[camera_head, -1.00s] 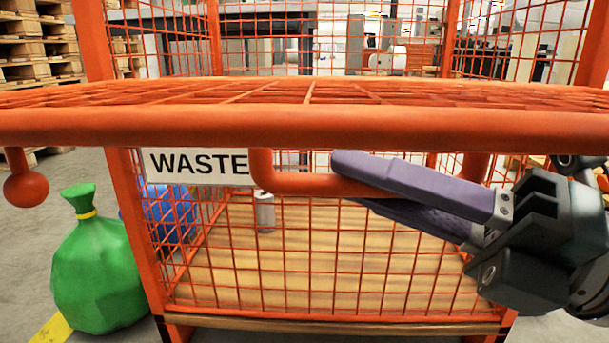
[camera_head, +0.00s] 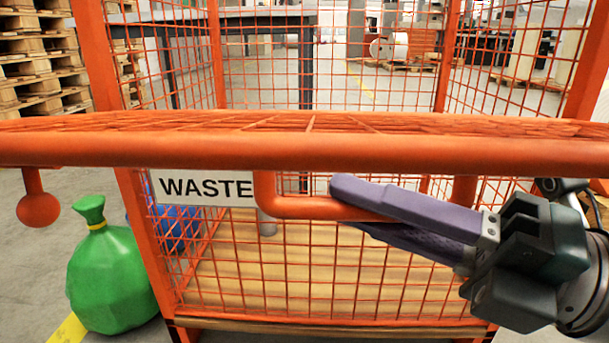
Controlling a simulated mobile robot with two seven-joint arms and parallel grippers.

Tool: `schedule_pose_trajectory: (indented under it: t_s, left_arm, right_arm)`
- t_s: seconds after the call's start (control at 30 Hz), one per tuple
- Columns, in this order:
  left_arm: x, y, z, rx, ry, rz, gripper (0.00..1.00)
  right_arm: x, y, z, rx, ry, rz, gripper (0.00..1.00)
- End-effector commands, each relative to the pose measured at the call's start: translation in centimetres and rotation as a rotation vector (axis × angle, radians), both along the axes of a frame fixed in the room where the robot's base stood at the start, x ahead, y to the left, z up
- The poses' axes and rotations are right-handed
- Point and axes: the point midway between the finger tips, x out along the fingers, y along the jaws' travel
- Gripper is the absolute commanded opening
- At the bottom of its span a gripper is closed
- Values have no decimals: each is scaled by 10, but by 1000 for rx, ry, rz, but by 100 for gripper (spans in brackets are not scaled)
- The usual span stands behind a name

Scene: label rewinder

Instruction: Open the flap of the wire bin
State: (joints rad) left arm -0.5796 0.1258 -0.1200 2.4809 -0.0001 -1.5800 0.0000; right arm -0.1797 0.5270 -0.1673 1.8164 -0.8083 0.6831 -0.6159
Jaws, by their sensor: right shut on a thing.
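The orange wire bin (camera_head: 128,235) stands in front of me, its mesh walls around a wooden floor. Its flap (camera_head: 300,151) is swung up and seen nearly edge-on, a thick orange bar across the whole view. An orange U-shaped handle (camera_head: 300,207) hangs below this bar. My right gripper (camera_head: 352,202) comes in from the right, its two purple fingers shut on the handle's lower bar, one above and one below. A white WASTE sign (camera_head: 203,188) is left of the handle. My left gripper is not in view.
A green tied sack (camera_head: 110,280) stands on the floor left of the bin, and a blue one (camera_head: 180,228) shows behind the mesh. An orange ball knob (camera_head: 38,209) hangs at the left. Wooden pallets (camera_head: 38,60) are stacked at back left. A grey can stands inside the bin.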

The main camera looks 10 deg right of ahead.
Motion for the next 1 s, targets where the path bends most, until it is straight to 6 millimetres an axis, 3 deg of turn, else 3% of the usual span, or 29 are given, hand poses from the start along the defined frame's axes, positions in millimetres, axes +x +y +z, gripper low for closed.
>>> schedule_pose_trajectory:
  t_s: [0.03, 0.3, 0.33, 0.57, 0.83, 1.0]
  left_arm:
    - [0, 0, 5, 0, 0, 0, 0]
    - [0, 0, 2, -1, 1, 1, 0]
    - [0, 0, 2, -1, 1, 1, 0]
    - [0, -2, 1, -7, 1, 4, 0]
    - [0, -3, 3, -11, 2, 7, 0]
    - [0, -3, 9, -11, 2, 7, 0]
  right_arm:
    - [0, 1, 6, 6, -1, 3, 0]
    - [0, 1, 3, 7, 0, 4, 0]
    - [0, 1, 3, 8, 1, 4, 23]
    - [0, 1, 2, 6, 2, 2, 49]
    - [-3, -4, 2, 5, 5, 0, 50]
    - [-20, -26, -2, 4, 10, -1, 50]
